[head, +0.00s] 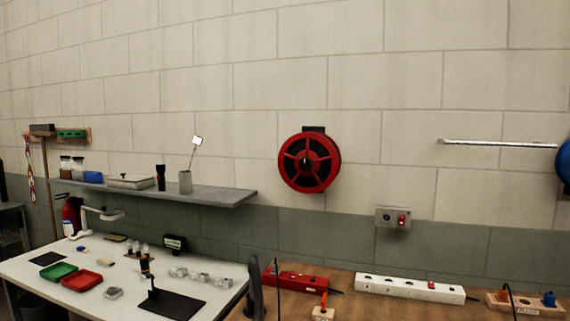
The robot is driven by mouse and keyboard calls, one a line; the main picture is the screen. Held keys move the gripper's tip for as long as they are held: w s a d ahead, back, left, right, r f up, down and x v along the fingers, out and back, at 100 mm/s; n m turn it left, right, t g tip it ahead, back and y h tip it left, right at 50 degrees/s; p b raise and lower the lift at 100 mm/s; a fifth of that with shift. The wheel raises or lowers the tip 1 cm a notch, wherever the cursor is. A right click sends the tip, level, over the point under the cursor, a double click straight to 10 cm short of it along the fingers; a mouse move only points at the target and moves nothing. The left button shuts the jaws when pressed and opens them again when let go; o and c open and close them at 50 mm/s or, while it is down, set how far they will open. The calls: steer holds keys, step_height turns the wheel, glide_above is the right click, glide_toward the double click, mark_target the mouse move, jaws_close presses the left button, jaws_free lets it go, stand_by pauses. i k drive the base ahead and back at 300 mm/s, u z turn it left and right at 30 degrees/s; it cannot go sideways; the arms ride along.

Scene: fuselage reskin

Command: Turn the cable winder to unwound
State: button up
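The cable winder (327,181) appears to be the round red reel with dark openings between its spokes, fixed to the block wall in the middle of the head view. A dark bracket shows at its top. A small dark hub is at its centre. I cannot tell from this view how much cable is wound on it. My gripper is not in view.
A grey shelf (220,195) is left of the reel. Below stand a white table (215,300) and a brown bench (400,309) with a red box (290,281) and a white power strip (400,286). A wall socket box (393,216) is lower right. The wall around the reel is clear.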

mark_target(305, 163)
steer(key=u, duration=0.2)
steer(key=i, duration=0.4)
steer(key=u, duration=0.9)
steer(key=i, duration=0.55)
steer(key=u, duration=0.45)
